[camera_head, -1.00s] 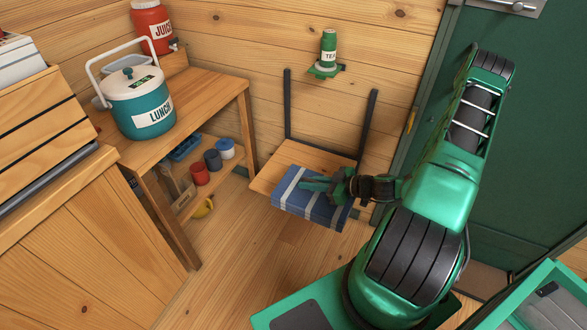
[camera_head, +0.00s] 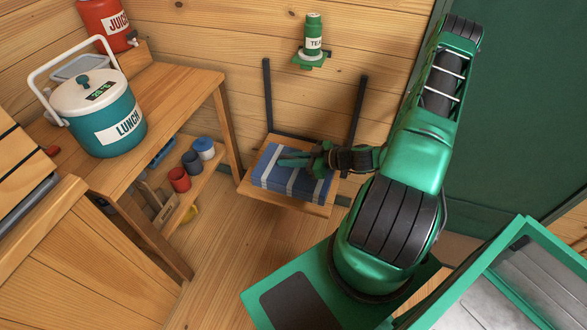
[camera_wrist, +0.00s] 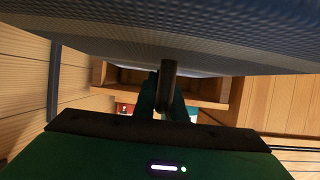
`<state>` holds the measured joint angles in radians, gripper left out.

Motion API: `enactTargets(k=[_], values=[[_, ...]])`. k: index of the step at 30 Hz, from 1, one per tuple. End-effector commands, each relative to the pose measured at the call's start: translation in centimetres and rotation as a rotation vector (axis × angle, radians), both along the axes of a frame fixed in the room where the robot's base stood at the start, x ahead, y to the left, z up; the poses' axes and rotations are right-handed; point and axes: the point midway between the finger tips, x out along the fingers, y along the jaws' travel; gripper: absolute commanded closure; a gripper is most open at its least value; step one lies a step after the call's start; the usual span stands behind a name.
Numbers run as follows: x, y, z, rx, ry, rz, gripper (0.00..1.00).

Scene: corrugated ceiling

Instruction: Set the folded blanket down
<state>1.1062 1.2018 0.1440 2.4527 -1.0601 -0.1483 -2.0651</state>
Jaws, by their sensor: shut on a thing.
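The folded blanket (camera_head: 268,178) is blue with pale stripes. In the head view it is over the wooden fold-down seat (camera_head: 311,208), between the two dark uprights on the wall. My gripper (camera_head: 298,160) is shut on the blanket from its right side. Whether the blanket's underside touches the seat cannot be told. In the wrist view the blanket (camera_wrist: 200,38) fills the top as a dark woven band, and my gripper's dark finger (camera_wrist: 168,90) stands against it.
A wooden bench (camera_head: 190,88) at left holds a teal lunch cooler (camera_head: 100,112) and a red juice jug (camera_head: 103,20). Cups, including a red one (camera_head: 179,180), stand on its lower shelf. A green tea flask (camera_head: 313,35) sits on a wall bracket above the seat. Floor in front is clear.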

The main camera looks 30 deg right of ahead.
Motion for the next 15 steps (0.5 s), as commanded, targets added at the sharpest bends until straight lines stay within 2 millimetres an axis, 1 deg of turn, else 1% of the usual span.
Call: enactTargets(k=[1,3,7,11,15], values=[[0.2,0.6,0.1,0.002,-0.002,0.009,1.0],[0.3,1.2,0.1,0.003,-0.002,0.018,1.0],[0.4,1.6,0.0,0.002,-0.001,0.024,1.0],[1.1,1.2,-0.5,0.0,-0.002,0.028,1.0],[3.0,-0.1,-1.9,-0.001,-0.004,0.029,1.0]])
